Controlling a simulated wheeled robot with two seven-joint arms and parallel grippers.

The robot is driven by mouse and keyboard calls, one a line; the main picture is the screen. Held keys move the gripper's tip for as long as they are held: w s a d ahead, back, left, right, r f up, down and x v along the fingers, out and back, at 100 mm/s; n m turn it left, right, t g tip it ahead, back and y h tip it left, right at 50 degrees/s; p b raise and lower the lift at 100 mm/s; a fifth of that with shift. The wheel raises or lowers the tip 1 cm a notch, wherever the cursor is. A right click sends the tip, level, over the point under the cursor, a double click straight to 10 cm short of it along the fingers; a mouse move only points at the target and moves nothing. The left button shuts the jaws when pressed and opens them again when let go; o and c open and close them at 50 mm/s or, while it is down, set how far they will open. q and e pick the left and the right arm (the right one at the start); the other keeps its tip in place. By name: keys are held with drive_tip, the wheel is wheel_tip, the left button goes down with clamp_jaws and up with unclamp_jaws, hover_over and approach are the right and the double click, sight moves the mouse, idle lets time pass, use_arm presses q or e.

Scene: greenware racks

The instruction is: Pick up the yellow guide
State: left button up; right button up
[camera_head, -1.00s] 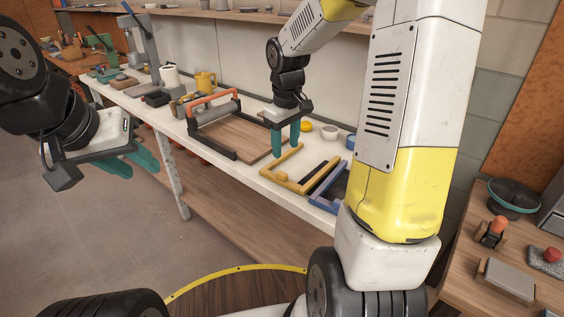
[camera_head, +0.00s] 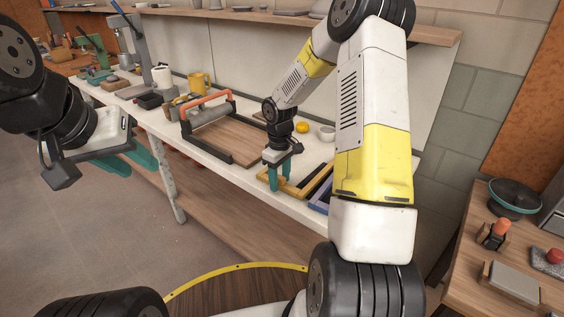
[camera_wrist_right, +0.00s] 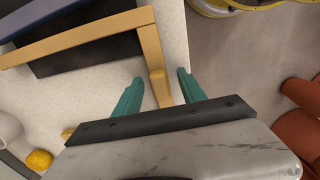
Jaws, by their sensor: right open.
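The yellow guide (camera_head: 312,183) is an L-shaped bar lying on the white bench. In the right wrist view its long arm (camera_wrist_right: 84,37) runs to the upper left and its short arm (camera_wrist_right: 156,62) points down between my fingers. My right gripper (camera_head: 279,180) is low over the guide's near left end. It is open, with one teal finger on each side of the short arm (camera_wrist_right: 160,78); whether either finger touches it I cannot tell. My left gripper (camera_head: 146,158) hangs in front of the bench, well away from the guide, its teal fingers apart and empty.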

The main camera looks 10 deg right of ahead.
drive_tip(key=shift+f, duration=0.2)
clamp_jaws()
drive_tip(key=shift+r, duration=0.1)
